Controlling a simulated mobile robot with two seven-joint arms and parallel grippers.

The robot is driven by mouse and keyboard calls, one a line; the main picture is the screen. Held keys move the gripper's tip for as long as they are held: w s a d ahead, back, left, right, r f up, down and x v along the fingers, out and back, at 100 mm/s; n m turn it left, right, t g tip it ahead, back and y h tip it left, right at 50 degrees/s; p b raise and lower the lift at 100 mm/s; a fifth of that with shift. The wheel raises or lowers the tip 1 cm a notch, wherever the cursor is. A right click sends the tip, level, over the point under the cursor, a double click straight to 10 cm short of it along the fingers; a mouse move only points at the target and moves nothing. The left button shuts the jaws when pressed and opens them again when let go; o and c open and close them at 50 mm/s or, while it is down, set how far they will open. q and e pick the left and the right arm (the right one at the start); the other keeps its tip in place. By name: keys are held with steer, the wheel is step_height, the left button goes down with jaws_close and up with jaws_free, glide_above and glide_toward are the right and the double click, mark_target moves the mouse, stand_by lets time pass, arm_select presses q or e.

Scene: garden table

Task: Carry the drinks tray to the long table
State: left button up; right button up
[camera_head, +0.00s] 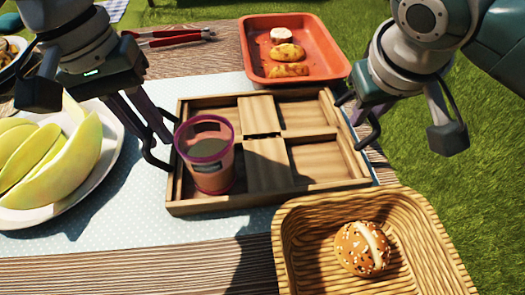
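My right gripper (357,112) is at the tray's right handle (371,132). Its fingers are mostly hidden by its own body, so I cannot tell whether it grips. No long table can be made out as separate from this wooden table (110,278).
A wicker basket (291,252) with a seeded bun (362,248) stands in front right, close to the tray. A plate (110,172) of melon slices is left. An orange tray (335,68) with food is behind. Red-handled tongs (178,41) lie at the back. Grass is beyond the right edge.

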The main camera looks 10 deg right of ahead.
arm_select(q)
steer(key=o, duration=0.3)
steer(key=shift+r, duration=0.1)
arm_select(e)
steer(key=o, duration=0.3)
steer(key=shift+r, duration=0.1)
arm_select(q)
steer(key=shift+o, duration=0.2)
arm_select(e)
steer(key=shift+o, duration=0.2)
